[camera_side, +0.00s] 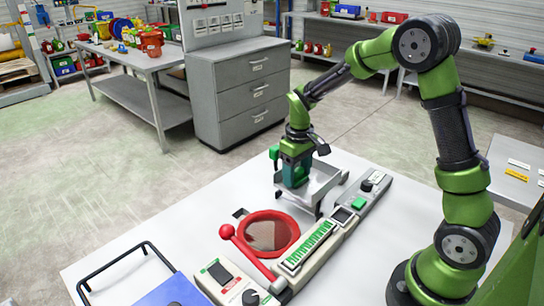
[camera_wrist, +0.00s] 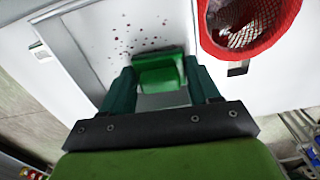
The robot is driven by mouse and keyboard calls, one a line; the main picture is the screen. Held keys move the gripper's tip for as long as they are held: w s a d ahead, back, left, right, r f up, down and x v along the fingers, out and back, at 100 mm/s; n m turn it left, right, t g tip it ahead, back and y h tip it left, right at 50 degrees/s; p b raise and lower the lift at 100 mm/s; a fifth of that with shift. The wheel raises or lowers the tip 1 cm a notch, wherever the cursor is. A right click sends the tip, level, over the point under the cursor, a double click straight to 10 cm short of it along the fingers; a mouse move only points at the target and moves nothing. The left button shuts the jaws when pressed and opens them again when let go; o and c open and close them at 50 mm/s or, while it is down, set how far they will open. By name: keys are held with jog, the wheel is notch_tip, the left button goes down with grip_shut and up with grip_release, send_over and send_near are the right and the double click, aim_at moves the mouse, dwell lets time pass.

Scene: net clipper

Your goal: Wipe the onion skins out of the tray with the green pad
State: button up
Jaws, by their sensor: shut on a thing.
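My gripper (camera_side: 295,182) is down over the small grey tray (camera_side: 325,186) on the white table. In the wrist view the gripper's dark green fingers stand on either side of the green pad (camera_wrist: 160,72) and are shut on it. In that view the tray (camera_wrist: 88,32) shows a pale floor. Small dark onion skins (camera_wrist: 128,45) lie scattered on it, just beyond the pad. I cannot tell whether the pad touches the floor. The part of the tray beneath the gripper is hidden. The skins are too small to make out in the side view.
A round red-rimmed net (camera_side: 270,233) is close to the tray, with a red-knobbed lever (camera_side: 227,232) beside it. A long pale control unit (camera_side: 308,248) runs along the front. A blue container (camera_side: 172,292) stands at the lower left. The table's left part has free room.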

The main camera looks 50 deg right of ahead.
aim_at(308, 189)
jog(key=shift+s+f, duration=0.15)
jog(key=shift+s, duration=0.85)
jog(key=shift+s+d+f, duration=0.1)
jog(key=shift+d+f, duration=0.05)
jog(key=shift+d, duration=1.05)
jog(key=shift+d+f, duration=0.1)
jog(key=shift+d, duration=1.1)
jog(key=shift+a, duration=2.6)
jog(key=shift+d+r, duration=0.15)
jog(key=shift+d, duration=1.15)
jog(key=shift+d+r, duration=0.15)
jog(key=shift+d, duration=1.15)
jog(key=shift+s+d, duration=0.15)
jog(key=shift+s, duration=0.8)
jog(key=shift+a+f, duration=0.2)
jog(key=shift+a, duration=2.4)
jog(key=shift+d+r, duration=0.15)
jog(key=shift+d, duration=2.25)
jog(key=shift+a, duration=2.45)
